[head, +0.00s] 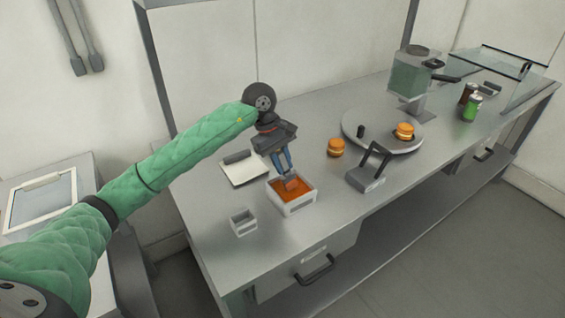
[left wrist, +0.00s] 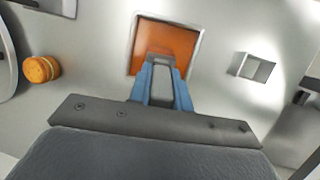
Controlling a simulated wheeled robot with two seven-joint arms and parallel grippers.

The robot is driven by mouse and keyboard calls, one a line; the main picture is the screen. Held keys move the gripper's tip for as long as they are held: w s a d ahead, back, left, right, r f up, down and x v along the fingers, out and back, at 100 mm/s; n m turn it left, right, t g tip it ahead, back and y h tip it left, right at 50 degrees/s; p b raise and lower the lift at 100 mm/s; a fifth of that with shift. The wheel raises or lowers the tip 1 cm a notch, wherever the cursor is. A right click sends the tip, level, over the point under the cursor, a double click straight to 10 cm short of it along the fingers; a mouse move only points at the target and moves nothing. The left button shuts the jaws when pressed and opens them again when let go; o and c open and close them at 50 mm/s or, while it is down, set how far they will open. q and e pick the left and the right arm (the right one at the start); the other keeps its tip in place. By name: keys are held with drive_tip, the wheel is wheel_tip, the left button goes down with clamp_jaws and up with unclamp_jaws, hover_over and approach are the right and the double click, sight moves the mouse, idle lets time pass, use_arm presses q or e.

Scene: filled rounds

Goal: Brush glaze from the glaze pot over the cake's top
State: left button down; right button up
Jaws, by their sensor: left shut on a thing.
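The glaze pot (head: 301,207) is a square pale container filled with orange-red glaze, near the table's front edge. It also shows in the left wrist view (left wrist: 199,42). My left gripper (head: 283,166) points down above it, shut on a brush (head: 292,184). The brush's brown-grey end is over or in the glaze; I cannot tell whether it touches. The brush shows between the blue fingers in the left wrist view (left wrist: 162,62). One round orange cake (head: 404,130) with a pale filling band sits on a grey round plate (head: 372,144). A similar cake (head: 336,147) sits on the table left of it.
A small white open box (head: 243,222) stands left of the pot. A white board (head: 240,172) lies behind it. A grey block with a black handle (head: 366,180) stands to the right. A dispenser (head: 410,76) and bottles (head: 472,107) stand farther back. The table's front edge is close.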

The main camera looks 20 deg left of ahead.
sight(282, 152)
use_arm(q)
drive_tip(key=shift+f, duration=0.1)
drive_tip(key=shift+r, duration=3.6)
